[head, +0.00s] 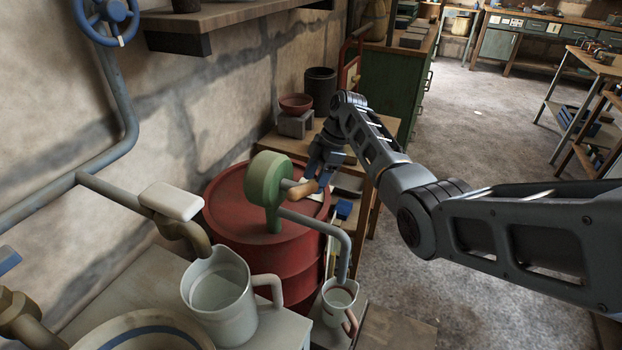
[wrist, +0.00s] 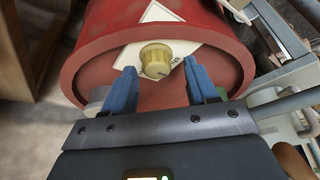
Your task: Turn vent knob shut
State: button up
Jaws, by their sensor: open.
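The vent knob (wrist: 156,60) is a small, ribbed, yellowish knob on top of the red drum (head: 298,277), over a white label (wrist: 165,20). In the wrist view it shows beyond and between the two blue fingertips of my gripper (wrist: 156,72), with a gap on each side. I see no contact between the fingers and the knob. My gripper is open and empty, and in the head view it is over the far side of the drum (head: 325,172). I cannot make out the knob in the head view.
A green pump (head: 266,185) with a wooden handle (head: 299,191) stands on the drum close to my gripper. Its grey spout (head: 330,230) bends down to a small jug (head: 340,297). A white pitcher (head: 218,300) stands left.

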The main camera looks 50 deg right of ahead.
jog(key=v, duration=0.7)
jog(key=shift+r, duration=0.3)
jog(key=shift+s, duration=0.1)
